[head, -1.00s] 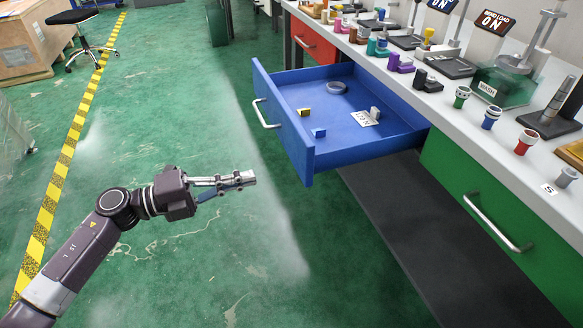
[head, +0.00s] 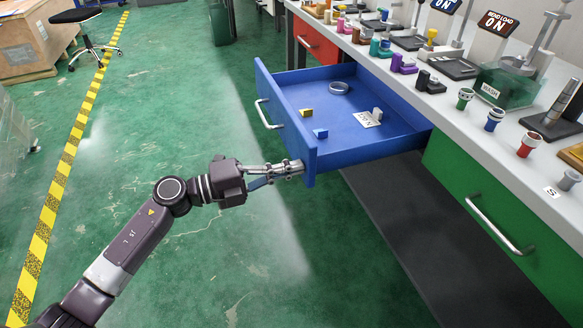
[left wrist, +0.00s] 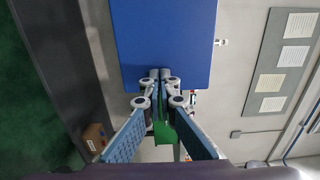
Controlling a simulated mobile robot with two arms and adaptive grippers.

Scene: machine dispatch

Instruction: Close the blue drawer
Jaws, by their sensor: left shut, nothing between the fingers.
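The blue drawer (head: 311,154) is pulled out from the bench in the head view. Its silver handle (head: 268,115) is on its front. Inside are a small yellow block, a small blue block, a grey ring and a white label card with a grey piece. My left gripper (head: 297,167) is shut and empty, its fingertips at the near lower end of the drawer front, touching or nearly so. In the left wrist view the shut fingertips (left wrist: 160,74) lie against or just before the blue front panel (left wrist: 160,40). My right gripper is not in view.
A green drawer (head: 480,200) with a silver handle is shut at the right. A red drawer (head: 318,40) is beyond the blue one. The white bench top (head: 440,100) carries cups, parts and machines. The green floor left of the drawer is clear.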

